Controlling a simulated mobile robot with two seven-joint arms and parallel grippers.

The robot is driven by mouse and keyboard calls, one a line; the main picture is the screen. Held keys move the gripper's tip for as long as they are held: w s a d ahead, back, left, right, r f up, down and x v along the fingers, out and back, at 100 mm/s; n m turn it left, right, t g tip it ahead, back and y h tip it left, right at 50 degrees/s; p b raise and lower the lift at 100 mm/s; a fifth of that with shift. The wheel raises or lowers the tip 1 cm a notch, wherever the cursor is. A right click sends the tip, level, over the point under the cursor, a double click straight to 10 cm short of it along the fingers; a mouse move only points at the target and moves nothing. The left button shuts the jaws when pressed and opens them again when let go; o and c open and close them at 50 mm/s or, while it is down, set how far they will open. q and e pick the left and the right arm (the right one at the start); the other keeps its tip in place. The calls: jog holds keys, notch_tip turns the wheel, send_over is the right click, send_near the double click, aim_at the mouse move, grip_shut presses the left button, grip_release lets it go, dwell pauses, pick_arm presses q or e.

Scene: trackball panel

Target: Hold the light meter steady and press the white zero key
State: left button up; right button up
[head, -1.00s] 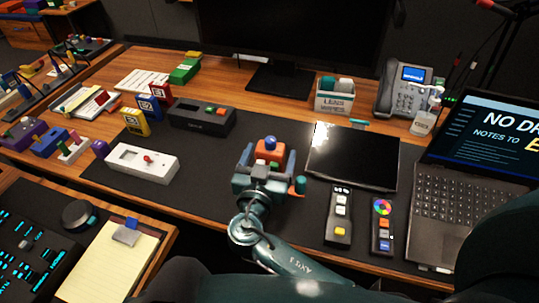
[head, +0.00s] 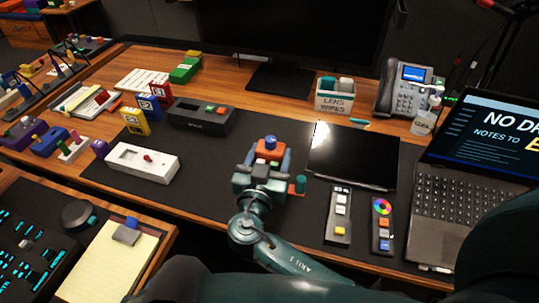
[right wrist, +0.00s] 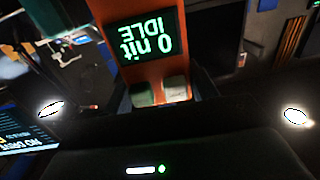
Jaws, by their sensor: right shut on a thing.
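The light meter (head: 267,153) is an orange block with a blue dome on top, standing on the dark desk mat in the head view. My right gripper (head: 268,160) is shut on it, with a blue-grey finger on each side. In the right wrist view the meter's orange face (right wrist: 156,17) shows a screen (right wrist: 148,38) reading "0 nit IDLE", upside down. Two small keys sit beside the screen: a pale one (right wrist: 177,89) and a darker greenish one (right wrist: 143,94). Nothing touches the keys there. My left gripper is not in view.
A black flat panel (head: 352,155) and two remotes (head: 339,214) (head: 382,222) lie further right. A white box (head: 142,161) lies left. The mat between it and the meter is clear.

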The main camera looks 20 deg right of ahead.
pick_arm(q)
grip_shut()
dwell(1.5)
